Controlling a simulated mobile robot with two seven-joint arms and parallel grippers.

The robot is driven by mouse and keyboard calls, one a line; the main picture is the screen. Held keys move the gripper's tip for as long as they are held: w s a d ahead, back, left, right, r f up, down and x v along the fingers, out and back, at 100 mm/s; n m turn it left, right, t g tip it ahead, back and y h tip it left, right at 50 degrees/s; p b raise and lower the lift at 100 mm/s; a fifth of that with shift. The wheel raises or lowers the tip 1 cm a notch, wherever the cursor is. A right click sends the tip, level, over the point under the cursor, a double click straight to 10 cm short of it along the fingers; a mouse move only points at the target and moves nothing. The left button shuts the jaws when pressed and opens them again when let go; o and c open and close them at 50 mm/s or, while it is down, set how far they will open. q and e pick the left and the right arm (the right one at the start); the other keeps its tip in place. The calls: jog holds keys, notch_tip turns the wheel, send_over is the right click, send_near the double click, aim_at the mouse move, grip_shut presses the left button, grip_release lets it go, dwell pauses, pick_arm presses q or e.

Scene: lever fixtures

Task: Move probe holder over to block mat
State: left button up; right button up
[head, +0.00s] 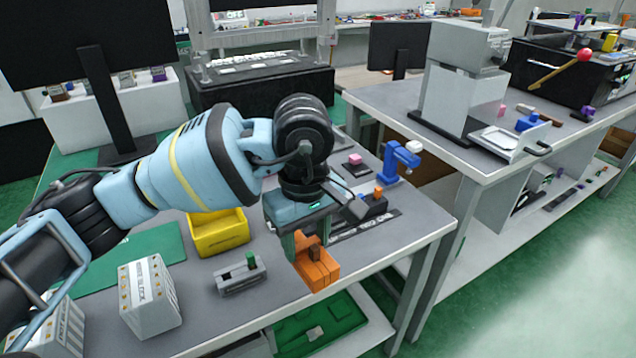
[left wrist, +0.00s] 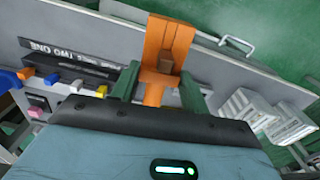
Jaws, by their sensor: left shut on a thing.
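The orange holder (head: 318,270), with a brown block standing in it, appears to be the probe holder. My left gripper (head: 312,246) is shut on it near the table's front edge. I cannot tell whether it touches the tabletop. In the left wrist view the orange holder (left wrist: 157,92) sits between the two green fingers of my left gripper (left wrist: 160,84). A flat green mat (head: 150,248), likely the block mat, lies on the table's left part, partly hidden by my arm and a white box. My right gripper is not in view.
A yellow bin (head: 218,232), a grey lever fixture (head: 240,276) and a white box (head: 150,298) stand left of my gripper. A blue fixture (head: 398,160), a pink block (head: 354,159) and a black labelled fixture (head: 372,206) are behind and right. A monitor stands at the back left.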

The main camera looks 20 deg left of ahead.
aim_at(301, 272)
pick_arm(q)
jog(key=s+m, duration=0.1)
jog(key=m, duration=0.1)
jog(key=s+f+m, duration=0.1)
jog(key=s+m, duration=0.1)
jog(key=m, duration=0.1)
jog(key=s+d+f+m, duration=0.1)
jog(key=m, duration=0.2)
jog(key=shift+s+f, duration=0.1)
jog(key=shift+s, duration=0.2)
jog(key=a+m, duration=0.1)
jog(key=a, duration=0.1)
jog(key=s+a+f+m, duration=0.1)
jog(key=a, duration=0.2)
jog(key=shift+s+a+f+m, duration=0.2)
jog(key=shift+s+a+m, duration=0.1)
jog(key=shift+m, duration=0.1)
jog(key=shift+a, duration=0.35)
